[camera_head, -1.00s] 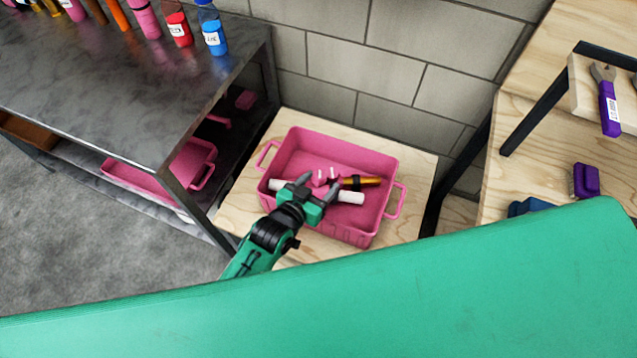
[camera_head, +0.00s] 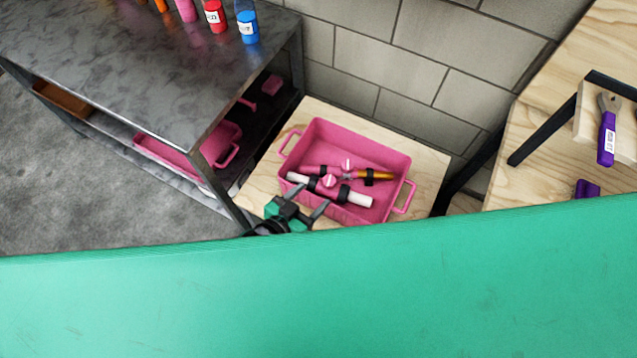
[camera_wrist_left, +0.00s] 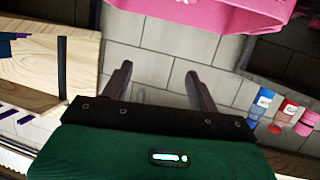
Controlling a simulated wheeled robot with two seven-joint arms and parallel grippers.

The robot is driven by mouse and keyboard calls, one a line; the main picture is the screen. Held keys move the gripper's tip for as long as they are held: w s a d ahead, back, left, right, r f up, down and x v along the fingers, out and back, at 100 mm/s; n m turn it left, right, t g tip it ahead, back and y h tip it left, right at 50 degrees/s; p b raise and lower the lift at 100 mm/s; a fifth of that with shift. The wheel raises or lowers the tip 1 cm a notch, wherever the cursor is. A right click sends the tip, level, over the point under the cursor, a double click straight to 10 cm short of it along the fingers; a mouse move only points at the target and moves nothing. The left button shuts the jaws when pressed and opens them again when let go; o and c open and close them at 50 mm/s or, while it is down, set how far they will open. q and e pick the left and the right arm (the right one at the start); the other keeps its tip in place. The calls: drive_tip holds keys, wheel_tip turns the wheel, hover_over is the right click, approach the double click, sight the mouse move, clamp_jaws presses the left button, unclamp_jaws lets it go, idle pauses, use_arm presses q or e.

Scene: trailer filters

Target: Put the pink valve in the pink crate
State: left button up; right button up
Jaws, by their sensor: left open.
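The pink crate (camera_head: 379,152) stands on a light wooden surface against the block wall. Two pipe-like valves with pink parts lie inside it. The nearer pink valve (camera_head: 329,181) has white ends and black bands. The farther pink valve (camera_head: 347,166) has an orange-gold end. They lie close together; I cannot tell whether they touch. My left gripper (camera_head: 315,196) is open and empty at the crate's near left side. In the left wrist view its fingers (camera_wrist_left: 156,76) are apart with nothing between them, and the crate (camera_wrist_left: 200,10) shows at the top.
A dark metal bench (camera_head: 150,75) stands left, with bottles on top and another pink crate (camera_head: 170,158) on its lower shelf. The block wall (camera_head: 420,60) closes the back.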

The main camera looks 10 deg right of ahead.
use_arm(q)
drive_tip(key=shift+s+a, duration=0.25)
drive_tip(key=shift+s, duration=0.05)
drive_tip(key=s+a+f+n+g+y, duration=0.1)
drive_tip(key=s+a+f+y, duration=0.15)
drive_tip(key=a+f, duration=0.55)
drive_tip(key=s+a+f+n+g+y, duration=0.1)
drive_tip(key=s+a+f+g+y, duration=0.2)
drive_tip(key=f, duration=0.9)
drive_tip(key=s+a+f+n+y, duration=0.2)
drive_tip(key=a+f, duration=0.5)
drive_tip(key=f, duration=0.4)
drive_tip(key=s+a+f+g+y, duration=0.1)
drive_tip(key=s+a+f, duration=0.2)
drive_tip(key=s, duration=0.5)
drive_tip(key=s+a+f+n+g+y, duration=0.1)
drive_tip(key=s+a+f+g, duration=0.1)
drive_tip(key=s+f, duration=0.3)
drive_tip(key=s+a+f+g+y, duration=0.1)
drive_tip(key=s+a+f, duration=0.3)
drive_tip(key=s, duration=0.6)
drive_tip(key=shift+s+n+g, duration=0.3)
drive_tip(key=shift+n+g, duration=0.1)
drive_tip(key=shift+g, duration=0.3)
